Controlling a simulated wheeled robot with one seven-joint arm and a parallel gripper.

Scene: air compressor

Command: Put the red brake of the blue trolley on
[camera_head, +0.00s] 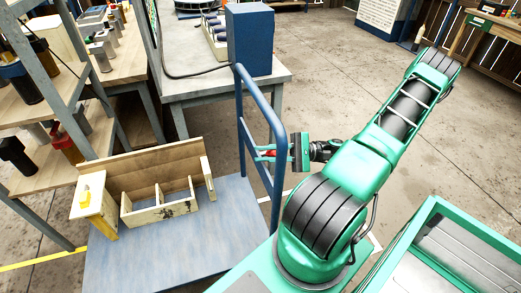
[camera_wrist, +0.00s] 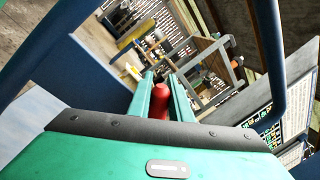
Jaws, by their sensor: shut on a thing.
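The blue trolley (camera_head: 190,232) stands at the lower left, with a flat deck and an upright blue tube handle (camera_head: 277,128). The red brake (camera_head: 270,153) is a small red piece by the handle, mostly hidden by the tube and fingers. In the wrist view the brake (camera_wrist: 158,103) is a red rounded lever between the two green fingers. My gripper (camera_wrist: 162,86) is shut on it. In the head view my gripper (camera_head: 266,153) reaches leftward to the handle from the right. The brake's exact angle is hard to tell.
A wooden tray (camera_head: 160,209) stands on the trolley deck. A shelf (camera_head: 40,180) with tools is at the left. A grey table with a blue box (camera_head: 249,40) stands behind the trolley. The floor (camera_head: 330,60) behind my arm is clear.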

